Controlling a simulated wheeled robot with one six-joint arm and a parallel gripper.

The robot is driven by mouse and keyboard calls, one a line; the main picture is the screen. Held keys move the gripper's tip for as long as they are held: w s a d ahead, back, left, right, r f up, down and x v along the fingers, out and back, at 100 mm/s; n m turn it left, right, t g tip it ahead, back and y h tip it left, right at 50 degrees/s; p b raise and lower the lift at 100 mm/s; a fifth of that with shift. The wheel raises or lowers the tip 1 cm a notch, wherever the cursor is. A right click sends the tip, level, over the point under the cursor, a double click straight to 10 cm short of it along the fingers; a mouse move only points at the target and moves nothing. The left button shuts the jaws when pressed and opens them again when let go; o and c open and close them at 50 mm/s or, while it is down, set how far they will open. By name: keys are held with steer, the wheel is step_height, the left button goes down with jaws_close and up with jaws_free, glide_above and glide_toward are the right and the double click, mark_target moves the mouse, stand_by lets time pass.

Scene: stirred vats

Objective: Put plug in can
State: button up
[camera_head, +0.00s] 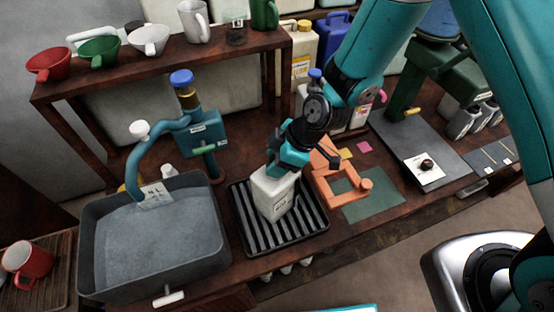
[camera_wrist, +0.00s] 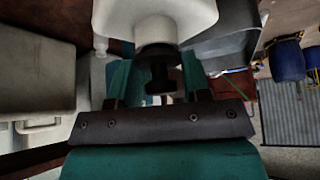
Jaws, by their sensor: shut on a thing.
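A white can (camera_head: 273,196) with a small printed label stands upright on a black ribbed tray (camera_head: 243,232). My gripper (camera_head: 287,163) is right over the top of the can and hides its mouth in the head view. In the wrist view the can (camera_wrist: 153,12) shows at the top with its short pale neck, and a dark plug (camera_wrist: 158,72) lies in line with that neck, between my fingers. My gripper (camera_wrist: 157,88) is shut on the plug. The plug's end meets the neck in the picture; I cannot tell how far it is in.
A grey basin (camera_head: 155,250) and a teal pump (camera_head: 203,140) stand left of the tray. A shelf with cups (camera_head: 150,40) runs behind.

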steer(key=shift+s+d+f+b, duration=0.15)
steer(key=shift+s+f, duration=0.1)
steer(key=shift+f, duration=0.2)
steer(key=shift+s+d+f+b, duration=0.1)
steer(key=shift+s+f+b, duration=0.1)
steer(key=shift+f, duration=0.25)
steer(key=o, duration=0.9)
steer(key=shift+o, duration=0.4)
steer(key=shift+c, duration=0.4)
steer(key=shift+r, duration=0.1)
steer(key=shift+o, duration=0.2)
steer(key=shift+w+r+p, duration=0.15)
steer(key=shift+r+p, duration=0.45)
steer(key=shift+r, duration=0.05)
steer(key=o, duration=0.4)
steer(key=shift+w+r+p, duration=0.15)
steer(key=shift+r+p, duration=0.15)
steer(key=shift+r, duration=0.15)
steer(key=shift+w+a+r+p, duration=0.1)
steer(key=shift+a+r+p, duration=0.1)
steer(key=shift+r+p, duration=1.55)
steer(key=shift+r, duration=1.1)
